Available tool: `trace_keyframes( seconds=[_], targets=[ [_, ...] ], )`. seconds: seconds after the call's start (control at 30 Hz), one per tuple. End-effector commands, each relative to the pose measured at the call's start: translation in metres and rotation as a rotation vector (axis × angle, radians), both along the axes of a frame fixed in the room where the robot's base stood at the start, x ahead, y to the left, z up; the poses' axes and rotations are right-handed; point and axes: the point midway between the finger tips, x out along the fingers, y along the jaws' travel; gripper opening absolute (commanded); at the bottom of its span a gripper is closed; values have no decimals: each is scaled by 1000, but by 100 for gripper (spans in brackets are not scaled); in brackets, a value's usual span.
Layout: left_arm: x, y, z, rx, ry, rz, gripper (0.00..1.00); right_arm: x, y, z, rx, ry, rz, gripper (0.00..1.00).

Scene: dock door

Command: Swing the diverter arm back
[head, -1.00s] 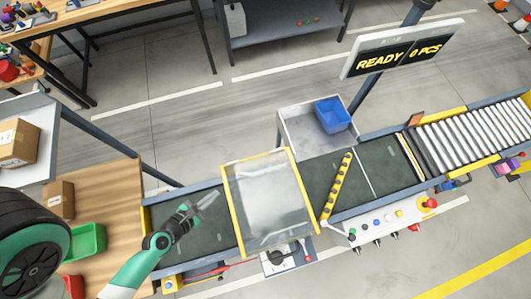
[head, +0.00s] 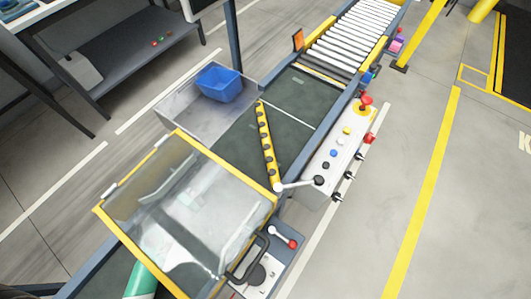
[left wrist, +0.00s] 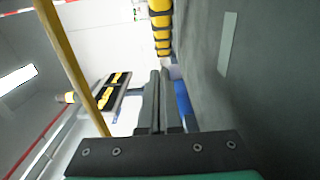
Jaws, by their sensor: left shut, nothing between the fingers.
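The diverter arm (head: 265,145), a yellow bar with dark rollers, lies at a slant across the green-grey belt (head: 292,95) just beyond the clear yellow-framed cover (head: 190,225). A white lever (head: 297,185) with a dark knob sits at its near end. In the left wrist view the yellow and black diverter arm (left wrist: 161,28) shows at the top, beyond my fingers. My left gripper (left wrist: 159,75) is shut and empty, low over the belt and apart from the diverter arm. In the head view my left gripper is blurred behind the cover. My right gripper is in neither view.
A control panel (head: 332,160) with buttons and a red stop knob runs along the belt's right side. A blue bin (head: 218,83) stands in a grey side tray (head: 180,110). White rollers (head: 350,40) lie beyond the belt. A second lever (head: 285,238) sits beside the cover.

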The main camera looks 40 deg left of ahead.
Motion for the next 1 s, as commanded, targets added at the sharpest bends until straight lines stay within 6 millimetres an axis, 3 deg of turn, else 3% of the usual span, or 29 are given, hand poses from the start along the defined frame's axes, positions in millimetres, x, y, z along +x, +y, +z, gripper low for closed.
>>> trace_keyframes(
  seconds=[0.47,0.93,1.0],
  targets=[
    [10,1,2,1,-4,-3,0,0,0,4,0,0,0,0],
    [104,12,3,2,-5,-4,0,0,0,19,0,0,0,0],
    [113,2,3,0,-3,-7,0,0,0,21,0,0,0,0]
  ],
)
